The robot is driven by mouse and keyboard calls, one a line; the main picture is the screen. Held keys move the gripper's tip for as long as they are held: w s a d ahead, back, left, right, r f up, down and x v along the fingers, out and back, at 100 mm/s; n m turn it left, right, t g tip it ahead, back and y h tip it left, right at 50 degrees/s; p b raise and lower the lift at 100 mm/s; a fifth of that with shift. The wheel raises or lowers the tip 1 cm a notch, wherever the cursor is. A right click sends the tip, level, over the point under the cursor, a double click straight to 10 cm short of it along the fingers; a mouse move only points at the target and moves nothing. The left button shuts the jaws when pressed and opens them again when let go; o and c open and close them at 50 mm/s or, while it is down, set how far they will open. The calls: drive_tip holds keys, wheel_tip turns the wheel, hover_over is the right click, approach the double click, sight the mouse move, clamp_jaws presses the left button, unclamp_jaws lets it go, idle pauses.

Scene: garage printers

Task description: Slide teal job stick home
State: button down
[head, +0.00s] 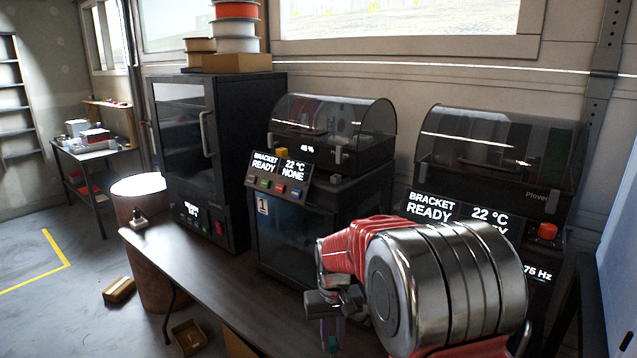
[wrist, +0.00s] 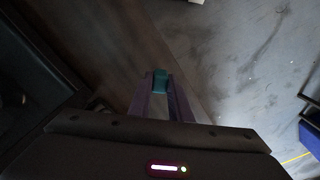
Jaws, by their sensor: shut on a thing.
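The teal job stick (wrist: 161,79) is between the tips of my gripper's two purple fingers (wrist: 161,88) in the wrist view. My gripper is shut on it, and dark tabletop and grey floor show beyond. In the head view my gripper (head: 333,334) points down in front of the printers, and a small bit of teal (head: 333,346) shows at its tips near the bottom edge. The middle printer (head: 330,160) has a panel (head: 279,173) reading "BRACKET READY 22 °C NONE". I cannot make out a stick slot in either view.
A right printer (head: 500,165) with a red button (head: 547,231) stands behind my arm, which hides part of its panel. A dark cabinet (head: 215,140) stands left on the bench (head: 190,262). The bench's front left is mostly clear. Small boxes (head: 118,290) lie on the floor.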

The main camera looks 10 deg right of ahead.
drive_tip(key=shift+s, duration=0.1)
drive_tip(key=shift+s+r, duration=0.15)
drive_tip(key=shift+r, duration=0.05)
drive_tip(key=s+d+r+m, duration=0.2)
drive_tip(key=s+d+r, duration=0.1)
drive_tip(key=d+r, duration=0.55)
drive_tip(key=s+d+r+m, duration=0.2)
drive_tip(key=s+d+r, duration=0.1)
drive_tip(key=d+r, duration=0.6)
drive_tip(key=s+d+r+m, duration=0.1)
drive_tip(key=s+d+r, duration=0.2)
drive_tip(key=d+r, duration=0.65)
drive_tip(key=s+d+r+m, duration=0.2)
drive_tip(key=s+d+r, duration=0.3)
drive_tip(key=s, duration=0.3)
drive_tip(key=s+d+r+m, duration=0.3)
drive_tip(key=s+d+r, duration=0.2)
drive_tip(key=s, duration=0.4)
drive_tip(key=s+d+r+m, duration=0.2)
drive_tip(key=s+d+r, duration=0.4)
drive_tip(key=s, duration=0.2)
drive_tip(key=shift+s+r+m, duration=0.25)
drive_tip(key=shift+r+m, duration=0.05)
drive_tip(key=shift+d, duration=0.15)
